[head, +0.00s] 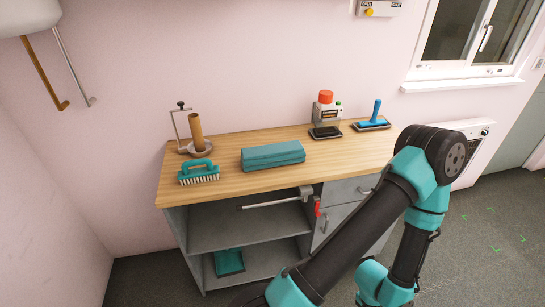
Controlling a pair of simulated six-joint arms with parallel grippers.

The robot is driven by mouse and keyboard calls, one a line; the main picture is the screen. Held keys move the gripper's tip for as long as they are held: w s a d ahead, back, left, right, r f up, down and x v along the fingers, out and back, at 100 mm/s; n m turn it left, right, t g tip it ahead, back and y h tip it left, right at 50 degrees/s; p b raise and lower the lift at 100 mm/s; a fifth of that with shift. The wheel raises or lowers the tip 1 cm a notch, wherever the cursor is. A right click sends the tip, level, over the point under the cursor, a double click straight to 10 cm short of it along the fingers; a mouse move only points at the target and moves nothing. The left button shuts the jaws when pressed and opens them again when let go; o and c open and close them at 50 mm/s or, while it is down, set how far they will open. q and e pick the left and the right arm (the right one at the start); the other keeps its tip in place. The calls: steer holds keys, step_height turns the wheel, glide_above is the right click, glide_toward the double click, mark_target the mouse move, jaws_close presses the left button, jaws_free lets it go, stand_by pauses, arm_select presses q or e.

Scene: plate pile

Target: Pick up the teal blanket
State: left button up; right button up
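The teal blanket (272,155) appears to be the folded, flat teal block lying on the wooden worktop, near its middle. Nothing touches it from above. A second flat teal item (229,262) lies on the lower shelf of the bench; I cannot tell what it is. My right arm crosses the right side of the head view, bent high at the elbow, with its lower part going down out of the frame. Neither of my grippers shows in the head view.
The worktop (345,150) also holds a teal brush (198,173), a paper-roll stand (196,134), a red-topped dispenser (326,112) and a blue-handled tool (374,117). A clamp with a red handle (317,207) is at the front edge. Worktop beside the blanket is clear.

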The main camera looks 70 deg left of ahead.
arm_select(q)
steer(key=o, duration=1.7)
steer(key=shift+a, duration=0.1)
